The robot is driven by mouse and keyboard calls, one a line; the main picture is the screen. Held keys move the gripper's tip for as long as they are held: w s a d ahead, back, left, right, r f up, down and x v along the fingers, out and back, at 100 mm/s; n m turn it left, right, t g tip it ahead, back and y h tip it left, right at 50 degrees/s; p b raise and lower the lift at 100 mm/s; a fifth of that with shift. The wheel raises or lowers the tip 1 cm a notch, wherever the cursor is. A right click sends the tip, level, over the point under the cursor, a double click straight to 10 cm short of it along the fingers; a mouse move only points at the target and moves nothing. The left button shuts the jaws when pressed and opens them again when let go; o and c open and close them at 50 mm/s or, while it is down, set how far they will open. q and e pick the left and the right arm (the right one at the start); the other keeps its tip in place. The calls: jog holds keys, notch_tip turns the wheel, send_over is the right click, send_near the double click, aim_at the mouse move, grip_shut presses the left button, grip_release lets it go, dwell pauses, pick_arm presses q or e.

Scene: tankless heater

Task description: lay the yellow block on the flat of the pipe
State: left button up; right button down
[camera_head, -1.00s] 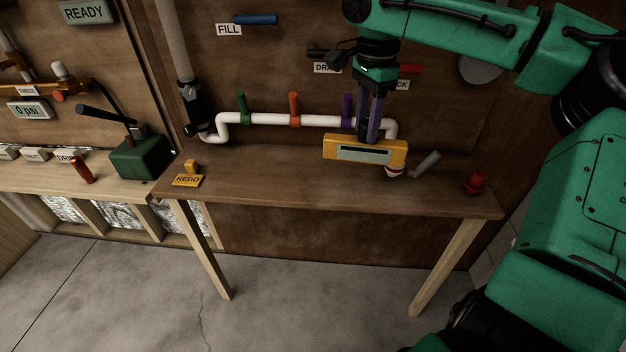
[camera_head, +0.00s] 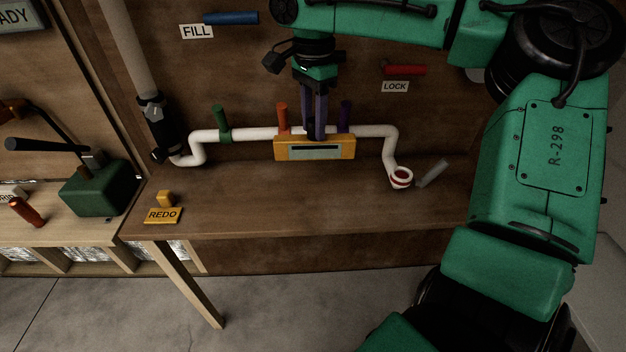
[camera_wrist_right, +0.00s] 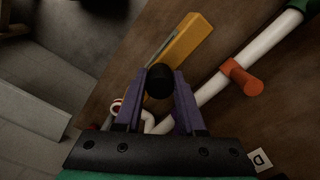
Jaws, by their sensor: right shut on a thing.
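The yellow block (camera_head: 315,154), a long bar with a grey display on its front, looks about level in the head view. It is just in front of the flat run of the white pipe (camera_head: 262,134), below the orange and purple handles. My right gripper (camera_head: 315,134) points down over it. In the right wrist view the purple fingers (camera_wrist_right: 160,95) are shut on a black round knob (camera_wrist_right: 160,82) that appears to belong to the block (camera_wrist_right: 184,44). There the block lies beside the pipe (camera_wrist_right: 235,72). Whether they touch is unclear. My left gripper is out of view.
A green handle (camera_head: 221,124), orange handle (camera_head: 282,118) and purple handle (camera_head: 345,116) stand on the pipe. The wooden table (camera_head: 260,205) holds a REDO sign (camera_head: 163,215), a red-and-white pipe end (camera_head: 401,177) and a grey lever (camera_head: 433,174). The table's middle is clear.

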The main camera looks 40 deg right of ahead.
jog(key=f, duration=0.6)
jog(key=shift+s+f, duration=0.15)
jog(key=shift+s, duration=0.05)
notch_tip(320, 180, down, 9)
jog(key=shift+r, duration=0.1)
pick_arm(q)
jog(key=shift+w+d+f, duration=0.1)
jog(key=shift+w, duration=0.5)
pick_arm(e)
jog(key=shift+w, duration=0.1)
jog(key=c, duration=0.5)
grip_release()
jog(key=shift+f, duration=0.2)
jog(key=shift+f+b, duration=0.15)
jog(key=shift+b, duration=0.2)
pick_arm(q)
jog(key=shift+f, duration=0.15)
pick_arm(e)
send_near(315, 149)
jog(key=f, duration=0.5)
jog(key=shift+w+d+f, duration=0.2)
jog(key=shift+w, duration=0.2)
